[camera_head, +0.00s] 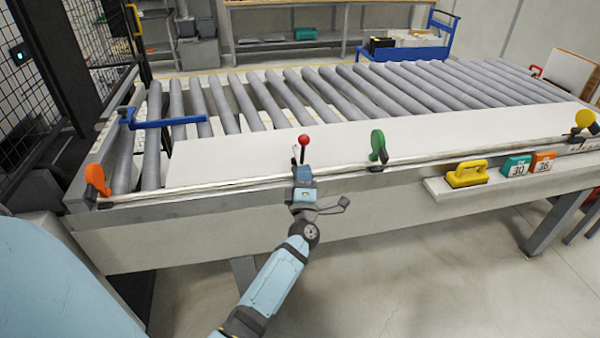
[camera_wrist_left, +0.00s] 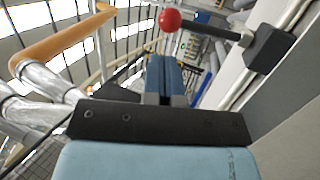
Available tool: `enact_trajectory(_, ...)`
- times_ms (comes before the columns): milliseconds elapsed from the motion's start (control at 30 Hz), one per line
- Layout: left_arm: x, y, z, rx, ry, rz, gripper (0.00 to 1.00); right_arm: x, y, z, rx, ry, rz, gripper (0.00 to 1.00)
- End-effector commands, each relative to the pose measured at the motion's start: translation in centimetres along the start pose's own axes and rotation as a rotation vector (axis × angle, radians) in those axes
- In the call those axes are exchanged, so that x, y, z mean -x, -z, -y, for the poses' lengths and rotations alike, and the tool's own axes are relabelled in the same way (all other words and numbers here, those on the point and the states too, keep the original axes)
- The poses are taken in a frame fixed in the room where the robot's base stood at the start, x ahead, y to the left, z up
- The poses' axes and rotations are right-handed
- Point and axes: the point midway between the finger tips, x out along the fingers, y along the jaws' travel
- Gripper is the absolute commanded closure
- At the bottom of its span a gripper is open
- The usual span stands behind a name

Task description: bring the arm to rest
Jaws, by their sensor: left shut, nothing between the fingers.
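My left arm reaches up to the front edge of the roller table (camera_head: 400,178). My left gripper (camera_head: 300,168) is at that edge, and its blue fingers also show in the left wrist view (camera_wrist_left: 165,78), closed together with nothing between them. A red ball knob (camera_head: 304,140) stands just beyond the fingertips in the head view. In the left wrist view the red knob (camera_wrist_left: 170,20) sits on a dark rod from a dark block, apart from the fingers. A long white panel (camera_head: 250,155) lies along the table's front. My right gripper is not in view.
Orange (camera_head: 97,178), green (camera_head: 378,145) and yellow (camera_head: 585,120) clamp handles stand along the front rail. A blue bar (camera_head: 165,123) lies at the left. A side shelf holds a yellow handled tool (camera_head: 467,174) and two number blocks. Mesh fencing (camera_head: 30,90) stands left. Floor in front is clear.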

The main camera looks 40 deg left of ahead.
Motion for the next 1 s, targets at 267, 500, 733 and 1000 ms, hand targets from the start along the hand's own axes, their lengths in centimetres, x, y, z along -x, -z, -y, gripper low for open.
enact_trajectory(267, 0.0, -0.1, 0.0, 0.001, 0.001, 0.001, 1.0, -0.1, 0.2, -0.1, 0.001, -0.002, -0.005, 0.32)
enact_trajectory(500, 0.1, -0.1, 0.0, 0.0, 0.001, 0.002, 1.0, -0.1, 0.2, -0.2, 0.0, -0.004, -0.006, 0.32)
enact_trajectory(733, 5.0, -1.9, 0.3, -0.22, -0.005, 0.241, 1.0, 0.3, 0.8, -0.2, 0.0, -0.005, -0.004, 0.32)
enact_trajectory(1000, 24.2, -3.9, 2.6, -0.881, -0.04, 0.957, 1.0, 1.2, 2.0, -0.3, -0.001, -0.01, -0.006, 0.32)
